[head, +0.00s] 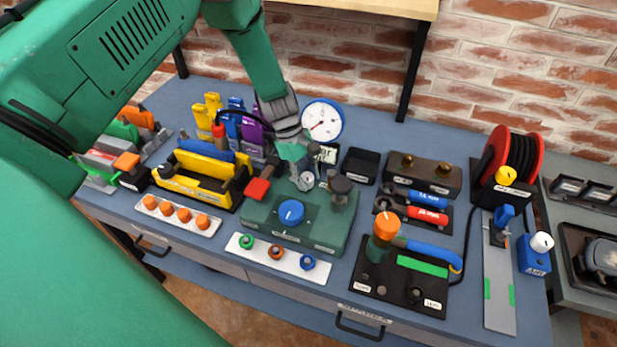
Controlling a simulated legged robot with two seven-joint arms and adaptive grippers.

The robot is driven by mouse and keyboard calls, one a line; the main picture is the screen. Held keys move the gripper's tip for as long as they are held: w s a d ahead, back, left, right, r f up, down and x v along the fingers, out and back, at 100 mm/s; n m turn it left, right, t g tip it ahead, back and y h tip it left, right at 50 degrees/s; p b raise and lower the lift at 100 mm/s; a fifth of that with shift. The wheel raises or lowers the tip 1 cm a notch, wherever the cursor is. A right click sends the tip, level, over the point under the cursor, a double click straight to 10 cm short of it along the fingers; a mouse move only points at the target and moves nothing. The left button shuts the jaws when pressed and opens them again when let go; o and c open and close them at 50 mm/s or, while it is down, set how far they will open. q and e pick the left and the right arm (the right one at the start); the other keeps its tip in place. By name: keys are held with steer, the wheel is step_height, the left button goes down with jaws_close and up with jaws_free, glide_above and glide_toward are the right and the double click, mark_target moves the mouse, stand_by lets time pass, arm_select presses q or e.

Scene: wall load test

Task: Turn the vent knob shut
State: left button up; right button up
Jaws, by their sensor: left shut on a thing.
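The green box (328,230) sits in the middle of the bench. It has a blue knob (291,212) with a white mark on its front part and a dark round knob (342,187) at its right rear. My left gripper (304,178) reaches down from above at the rear of the box. It is shut on a small grey knob there, which I take for the vent knob; the fingers hide most of it. The box's labels are too small to read. A white dial gauge (322,119) stands behind the gripper. My right gripper is not in view.
A red-handled part (258,188) lies close left of the gripper. A strip with coloured rings (277,258) lies in front of the box. A black panel with an orange knob (386,225) stands to the right. A black tray (360,165) is behind right.

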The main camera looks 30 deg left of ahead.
arm_select(q)
steer(key=m+g, duration=0.1)
steer(key=m, duration=0.1)
steer(key=m+b, duration=0.1)
steer(key=m, duration=0.2)
steer(key=shift+w+a+g+y, duration=0.1)
steer(key=shift+g+y, duration=0.3)
steer(key=shift+b, duration=0.3)
steer(key=o, duration=1.1)
steer(key=shift+o, duration=0.2)
steer(key=shift+f, duration=0.1)
